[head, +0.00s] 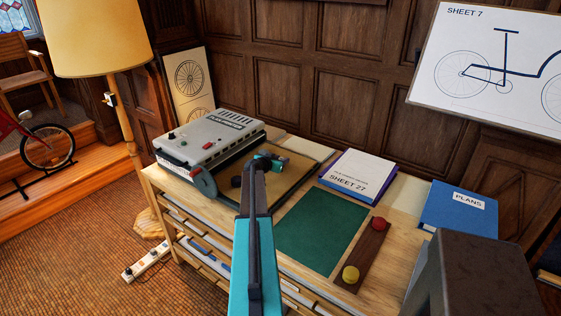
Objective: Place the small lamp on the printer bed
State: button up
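The printer is a grey machine (212,136) with buttons on top, on the wooden cabinet. Its bed (296,174) is a flat tan surface with a dark rim, to the right of the machine. My teal and dark arm reaches forward over the cabinet. My gripper (262,163) is over or near the bed, mostly hidden behind my own arm. I cannot tell how wide its fingers are or whether they hold anything. I cannot make out a small lamp. A large floor lamp (97,40) with a cream shade stands at the left.
On the cabinet top lie a green mat (318,230), a SHEET 27 book (358,176), a blue PLANS binder (459,209) and a wooden strip (364,252) with red and yellow knobs. A power strip (146,260) lies on the floor. A drawing board (495,65) stands upper right.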

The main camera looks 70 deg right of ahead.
jog(key=shift+r, duration=0.15)
dwell(0.3)
jog(key=b+v, duration=0.3)
jog(key=v, duration=0.7)
jog(key=shift+v, duration=1.05)
jog(key=shift+w, duration=0.1)
